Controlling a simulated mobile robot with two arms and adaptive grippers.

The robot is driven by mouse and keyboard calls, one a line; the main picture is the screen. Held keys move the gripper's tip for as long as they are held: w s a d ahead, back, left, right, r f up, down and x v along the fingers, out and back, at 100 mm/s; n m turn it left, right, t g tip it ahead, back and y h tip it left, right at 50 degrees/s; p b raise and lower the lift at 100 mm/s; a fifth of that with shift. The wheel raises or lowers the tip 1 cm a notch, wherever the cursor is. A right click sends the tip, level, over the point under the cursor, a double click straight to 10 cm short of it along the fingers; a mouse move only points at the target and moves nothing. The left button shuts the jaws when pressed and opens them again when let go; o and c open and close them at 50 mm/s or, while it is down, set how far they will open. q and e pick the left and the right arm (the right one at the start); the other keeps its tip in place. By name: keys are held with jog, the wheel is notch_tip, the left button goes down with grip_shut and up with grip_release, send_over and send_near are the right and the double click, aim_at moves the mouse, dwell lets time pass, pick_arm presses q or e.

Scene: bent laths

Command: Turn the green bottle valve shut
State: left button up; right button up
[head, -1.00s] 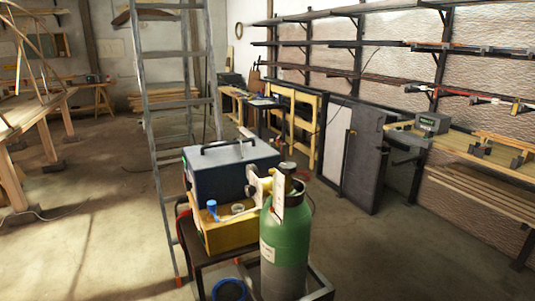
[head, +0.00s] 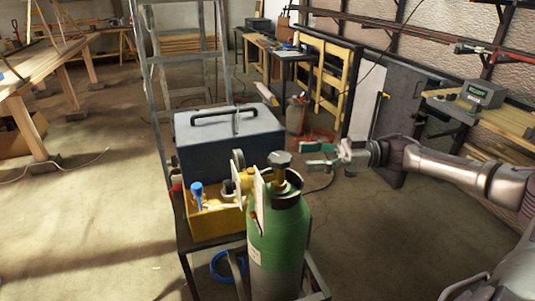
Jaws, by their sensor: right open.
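The green bottle (head: 283,232) stands upright in a dark metal frame at the bottom middle of the head view. Its grey valve knob (head: 280,158) sits on top of a brass-yellow valve body (head: 281,178). A white tag (head: 259,200) hangs at the bottle's neck. My right gripper (head: 312,156) comes in from the right at about the knob's height in the picture. Its fingers are open and point left towards the knob, with a small gap between them and it in the picture. They hold nothing. My left gripper is not in view.
A blue-grey case (head: 228,142) with a black handle and a yellow box (head: 214,222) stand on the cart left of the bottle. A stepladder (head: 150,85) rises behind. A bench with a grey device (head: 482,95) stands at right. The floor at left is mostly clear.

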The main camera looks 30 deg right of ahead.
aim_at(270, 157)
jog(key=x, duration=0.3)
jog(key=p+x, duration=0.1)
jog(key=x, duration=0.2)
jog(key=p+x, duration=0.1)
jog(key=x, duration=0.2)
jog(key=shift+w+d, duration=0.1)
jog(key=shift+w, duration=0.2)
jog(key=shift+w+p, duration=0.1)
jog(key=shift+p, duration=0.2)
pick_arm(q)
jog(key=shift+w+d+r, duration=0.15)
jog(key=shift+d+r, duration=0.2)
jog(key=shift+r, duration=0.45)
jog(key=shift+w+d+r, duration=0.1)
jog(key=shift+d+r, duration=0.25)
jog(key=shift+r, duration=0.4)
pick_arm(e)
jog(key=shift+w+a+f, duration=0.1)
jog(key=shift+a+f, duration=0.05)
jog(key=shift+a, duration=0.15)
jog(key=c, duration=0.8)
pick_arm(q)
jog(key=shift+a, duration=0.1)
pick_arm(e)
jog(key=shift+w+a, duration=0.1)
jog(key=shift+c, duration=1)
